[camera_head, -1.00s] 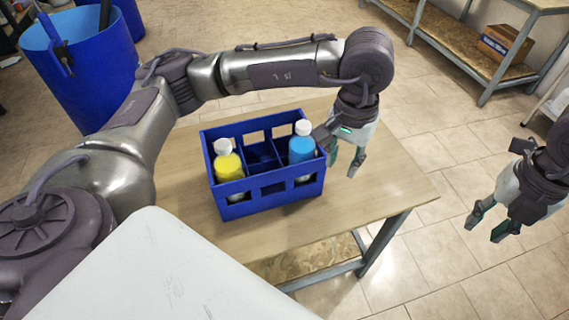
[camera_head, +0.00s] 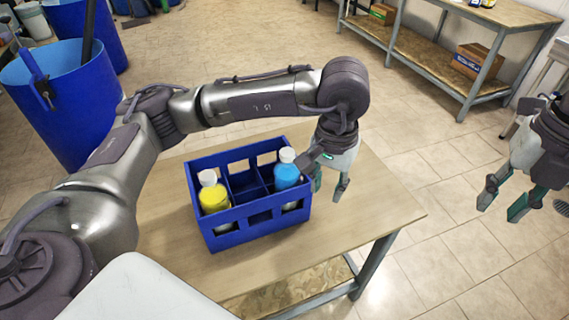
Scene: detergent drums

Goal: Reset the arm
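My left arm reaches in from the left, over the far side of the wooden table (camera_head: 350,235). My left gripper (camera_head: 330,189) points down just right of the blue crate, with its fingers apart and nothing between them. The blue crate (camera_head: 262,233) stands on the table and has several compartments. A yellow bottle (camera_head: 213,198) with a white cap stands in its left part. A blue bottle (camera_head: 286,174) with a white cap stands in its right part, close to my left gripper. My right gripper (camera_head: 503,203) hangs over the floor at the right, open and empty.
Blue drums (camera_head: 60,105) stand on the floor at the left, behind my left arm. A workbench (camera_head: 440,50) with a lower shelf stands at the back right, holding a cardboard box (camera_head: 474,62). Tiled floor is clear between table and bench.

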